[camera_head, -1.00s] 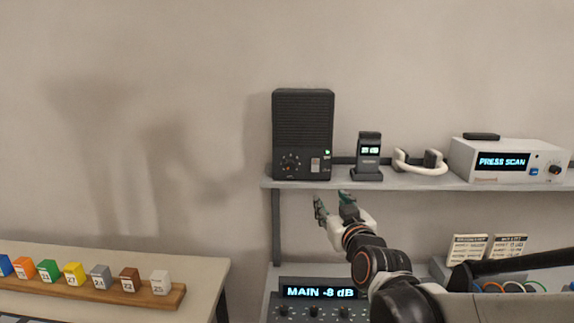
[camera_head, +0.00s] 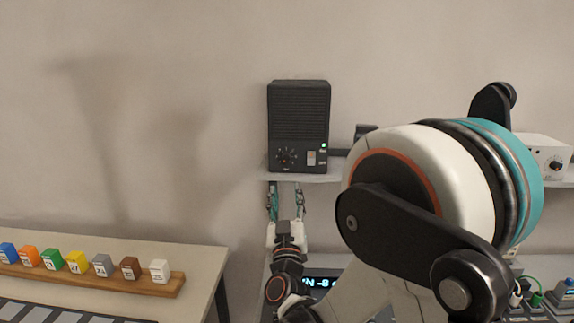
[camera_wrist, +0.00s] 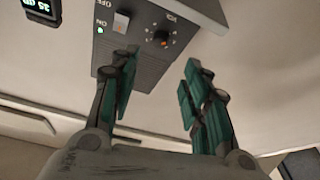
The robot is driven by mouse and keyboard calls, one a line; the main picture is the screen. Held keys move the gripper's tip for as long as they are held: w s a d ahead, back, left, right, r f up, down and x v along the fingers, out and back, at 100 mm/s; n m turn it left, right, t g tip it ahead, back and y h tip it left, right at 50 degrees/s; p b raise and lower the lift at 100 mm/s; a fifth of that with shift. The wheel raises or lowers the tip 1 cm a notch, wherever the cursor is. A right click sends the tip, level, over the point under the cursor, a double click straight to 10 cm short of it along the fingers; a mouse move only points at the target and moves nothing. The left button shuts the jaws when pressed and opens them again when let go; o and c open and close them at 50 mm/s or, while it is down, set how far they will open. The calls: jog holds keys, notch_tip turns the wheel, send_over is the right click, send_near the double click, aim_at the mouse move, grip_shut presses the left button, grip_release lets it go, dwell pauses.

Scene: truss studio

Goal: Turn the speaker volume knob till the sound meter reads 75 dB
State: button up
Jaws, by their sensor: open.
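The black speaker (camera_head: 298,112) stands on the shelf with a lit green light. Its volume knob (camera_head: 284,157) is at the lower left of its front.
The shelf (camera_head: 316,178) edge is close behind my fingers. A mixer display (camera_head: 319,283) sits below, partly hidden by my arm. A white device (camera_head: 545,146) stands at the shelf's right. Coloured numbered blocks (camera_head: 103,264) stand on the left table. Wall space left of the speaker is clear.

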aim_at(286, 160)
jog(key=x, duration=1.2)
jog(key=shift+w+d+r+b, duration=0.1)
jog(key=shift+w+b, duration=0.05)
jog(key=shift+b, duration=0.15)
grip_shut()
